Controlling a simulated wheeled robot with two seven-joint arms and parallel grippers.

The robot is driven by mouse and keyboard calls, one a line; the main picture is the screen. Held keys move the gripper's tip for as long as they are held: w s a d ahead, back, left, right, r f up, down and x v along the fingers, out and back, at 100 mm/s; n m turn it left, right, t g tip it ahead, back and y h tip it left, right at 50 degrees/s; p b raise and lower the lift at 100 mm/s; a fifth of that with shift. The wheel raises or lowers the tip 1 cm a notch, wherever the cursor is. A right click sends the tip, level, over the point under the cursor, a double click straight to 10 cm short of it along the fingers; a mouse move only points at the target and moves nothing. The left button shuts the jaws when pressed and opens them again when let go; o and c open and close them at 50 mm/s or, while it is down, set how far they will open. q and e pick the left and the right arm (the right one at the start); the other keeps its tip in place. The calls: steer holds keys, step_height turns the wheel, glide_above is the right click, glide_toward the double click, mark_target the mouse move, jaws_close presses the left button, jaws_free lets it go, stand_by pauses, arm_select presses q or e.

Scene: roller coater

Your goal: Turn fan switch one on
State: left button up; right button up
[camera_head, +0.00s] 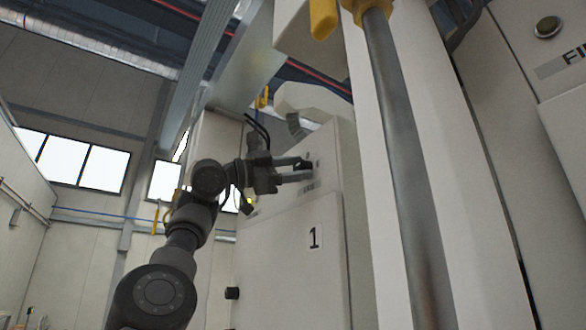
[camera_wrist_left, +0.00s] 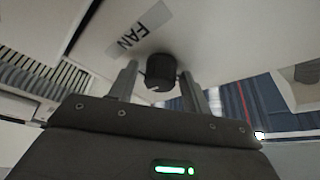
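The fan switch is a black round knob (camera_wrist_left: 161,72) on a pale cabinet panel, beside a grey label reading "FAN" (camera_wrist_left: 140,30) in the left wrist view. My left gripper (camera_wrist_left: 163,78) is open, with one finger on each side of the knob; I cannot tell whether the fingers touch it. In the head view my left gripper (camera_head: 308,170) reaches the upper face of the cabinet marked "1" (camera_head: 314,238), and the knob is mostly hidden by the fingers. My right gripper is not in view.
A thick grey metal pole (camera_head: 402,160) with a yellow fitting (camera_head: 324,18) stands to the right of the cabinet. Open room lies left of my left arm.

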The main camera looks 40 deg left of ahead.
arm_select(q)
steer(key=shift+o, duration=0.2)
steer(key=shift+s+a+f, duration=0.15)
steer(key=shift+s+a, duration=0.1)
steer(key=shift+s, duration=0.1)
steer(key=b+v, duration=0.3)
steer(key=v, duration=0.7)
